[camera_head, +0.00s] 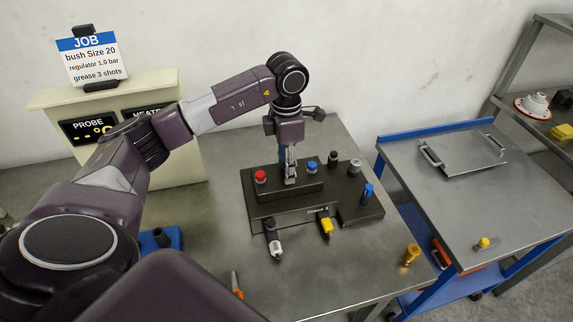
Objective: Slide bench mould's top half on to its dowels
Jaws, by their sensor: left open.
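A flat grey metal plate with two bar handles (462,153) lies on the trolley at the right; I cannot tell whether it is the mould's top half. No dowels can be made out. My left gripper (291,178) points down, open, over the raised part of a dark block (270,211) on the steel bench. Its fingers are between a red knob (260,176) and a blue knob (312,167); I cannot tell whether they touch the block. My right gripper is out of view.
Yellow (327,226) and black-and-white (274,240) levers stick out of the block's front. A blue-edged trolley (490,204) stands beyond a gap. A cream cabinet (185,150) stands behind my left arm.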

